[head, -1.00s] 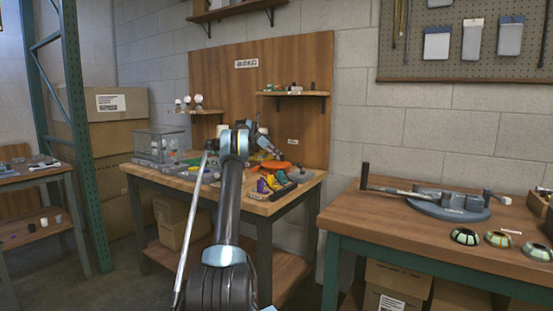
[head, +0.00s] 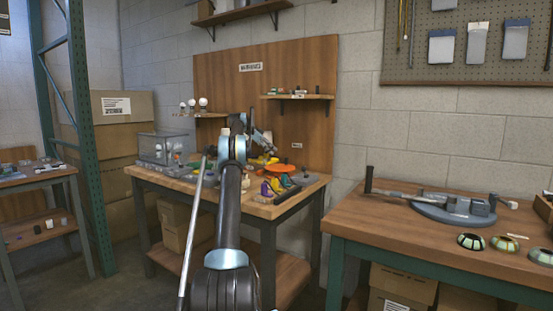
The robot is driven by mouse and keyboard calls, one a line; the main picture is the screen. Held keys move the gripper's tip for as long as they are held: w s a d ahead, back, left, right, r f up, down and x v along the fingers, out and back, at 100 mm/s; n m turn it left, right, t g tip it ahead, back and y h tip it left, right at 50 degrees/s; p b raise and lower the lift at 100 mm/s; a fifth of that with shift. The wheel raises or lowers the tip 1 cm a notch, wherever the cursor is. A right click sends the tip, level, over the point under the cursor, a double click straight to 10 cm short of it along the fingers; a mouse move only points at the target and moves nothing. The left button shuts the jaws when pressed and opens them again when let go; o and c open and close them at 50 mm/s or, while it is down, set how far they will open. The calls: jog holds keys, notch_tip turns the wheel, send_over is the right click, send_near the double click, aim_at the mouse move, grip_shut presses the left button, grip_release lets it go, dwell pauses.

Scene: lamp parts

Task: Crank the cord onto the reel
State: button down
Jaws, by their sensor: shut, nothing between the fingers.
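My gripper (head: 271,150) is at the end of my arm, above the back of the middle workbench (head: 260,207). It is small and dark in the head view; its fingers look shut and hold nothing. An orange round part (head: 264,161) lies just below it, and a second orange piece (head: 284,168) lies to its right. I cannot tell whether either is the reel. No cord or crank handle can be made out for sure. My arm hides part of the bench top, and whether the gripper touches anything cannot be told.
Several coloured spools (head: 274,186) stand at the bench's front right. A clear case (head: 160,147) stands at its left. A small shelf (head: 297,97) juts from the backboard behind my gripper. A grey-blue fixture (head: 450,206) rests on the right bench (head: 385,228).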

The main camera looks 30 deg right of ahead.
jog(key=s+a+r+n+t+y, duration=0.1)
jog(key=a+r+n+t, duration=0.35)
jog(key=n, duration=0.95)
jog(key=x, duration=0.8)
jog(key=shift+a+f, duration=0.15)
jog(key=shift+f, duration=0.3)
jog(key=s+d, duration=0.1)
jog(key=d, duration=0.1)
jog(key=shift+s+d+f, duration=0.3)
jog(key=shift+s+f, duration=0.05)
jog(key=shift+s, duration=0.05)
jog(key=shift+s+d, duration=0.4)
jog(key=shift+d, duration=0.15)
